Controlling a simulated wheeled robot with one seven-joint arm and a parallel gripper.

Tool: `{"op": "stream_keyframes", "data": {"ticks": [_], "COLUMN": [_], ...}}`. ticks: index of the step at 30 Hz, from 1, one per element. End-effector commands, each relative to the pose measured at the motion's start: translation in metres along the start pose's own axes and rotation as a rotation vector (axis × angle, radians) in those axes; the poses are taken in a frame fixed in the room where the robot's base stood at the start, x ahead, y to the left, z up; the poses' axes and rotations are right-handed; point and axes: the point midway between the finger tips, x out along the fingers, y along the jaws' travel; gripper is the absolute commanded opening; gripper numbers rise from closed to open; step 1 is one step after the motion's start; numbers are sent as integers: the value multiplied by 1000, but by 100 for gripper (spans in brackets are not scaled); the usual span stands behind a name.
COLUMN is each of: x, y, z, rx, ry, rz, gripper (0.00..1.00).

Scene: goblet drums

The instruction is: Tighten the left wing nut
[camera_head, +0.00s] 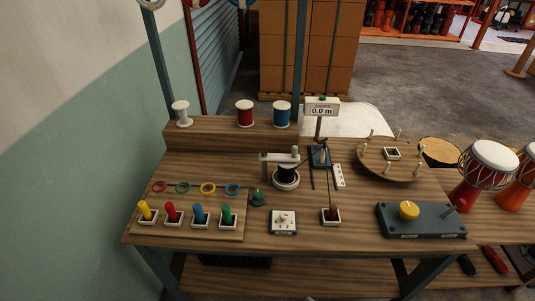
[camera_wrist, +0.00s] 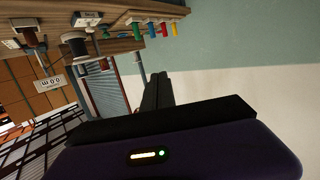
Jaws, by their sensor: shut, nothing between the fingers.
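No wing nut can be made out for certain at this size. A black spool device (camera_head: 286,174) with a pale bar and small posts on top stands mid-bench; a small fitting (camera_head: 265,158) sits at the bar's left end. The device also shows in the wrist view (camera_wrist: 76,46), tilted and distant. My gripper (camera_wrist: 158,78) shows only in the wrist view, with its dark fingers together and nothing between them. It points towards the wall and bench edge, apart from everything on the bench.
The wooden bench (camera_head: 183,236) carries four-coloured pegs in sockets (camera_head: 198,217), a white switch box (camera_head: 283,222), a grey box with a yellow knob (camera_head: 409,210) and a round pegged board (camera_head: 408,166). Thread spools (camera_head: 245,113) stand on the back ledge. Drums (camera_head: 484,172) are at right.

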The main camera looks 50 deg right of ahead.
Motion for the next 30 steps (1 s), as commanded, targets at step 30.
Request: {"op": "stream_keyframes", "data": {"ticks": [30], "x": [268], "y": [232], "z": [-11], "rx": [1470], "ry": [680], "rz": [374], "gripper": [0]}}
